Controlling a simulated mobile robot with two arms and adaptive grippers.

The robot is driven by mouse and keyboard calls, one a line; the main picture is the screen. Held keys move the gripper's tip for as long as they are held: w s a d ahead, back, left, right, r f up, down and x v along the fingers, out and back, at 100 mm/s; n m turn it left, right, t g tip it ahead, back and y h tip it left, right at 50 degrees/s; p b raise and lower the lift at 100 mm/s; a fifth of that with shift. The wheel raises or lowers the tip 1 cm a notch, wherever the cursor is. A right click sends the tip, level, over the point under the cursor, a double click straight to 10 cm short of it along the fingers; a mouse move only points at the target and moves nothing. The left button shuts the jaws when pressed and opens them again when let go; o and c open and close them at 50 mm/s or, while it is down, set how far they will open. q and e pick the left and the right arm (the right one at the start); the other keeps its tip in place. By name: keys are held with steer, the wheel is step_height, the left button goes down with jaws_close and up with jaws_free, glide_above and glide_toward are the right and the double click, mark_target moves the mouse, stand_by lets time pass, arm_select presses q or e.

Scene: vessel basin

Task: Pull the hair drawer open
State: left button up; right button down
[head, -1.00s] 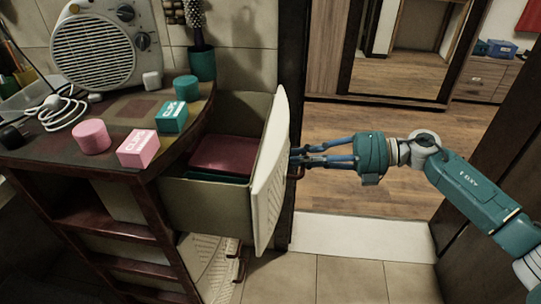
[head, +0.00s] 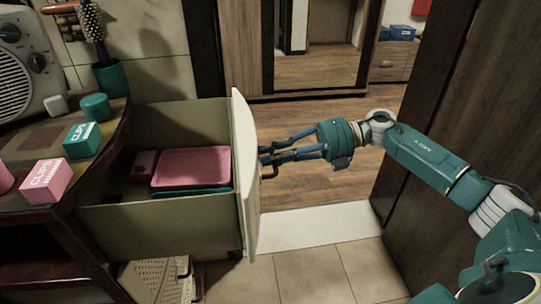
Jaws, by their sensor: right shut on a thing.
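The hair drawer (head: 160,225) stands pulled well out of the dark wooden cabinet (head: 100,165), with its cream front panel (head: 246,180) facing right. Inside lie a pink tray (head: 190,166), a teal item (head: 200,190) under it and a small dark pink box (head: 144,163). My right gripper (head: 268,158) is at the outer side of the front panel, shut on the dark drawer handle (head: 268,172). The fingers partly hide the handle. My left gripper is not in view.
On the cabinet top are a pink clips box (head: 46,181), a teal clips box (head: 82,140), a teal round container (head: 96,107), a brush in a teal cup (head: 110,77) and a heater (head: 22,65). Open floor lies right of the drawer. A dark door (head: 450,90) stands at the right.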

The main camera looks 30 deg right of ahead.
steer(key=c, duration=1.8)
jaws_free()
steer(key=shift+s+f, duration=0.1)
steer(key=shift+f, duration=0.1)
steer(key=shift+o, duration=0.2)
steer(key=shift+r, duration=0.1)
steer(key=v, duration=1.2)
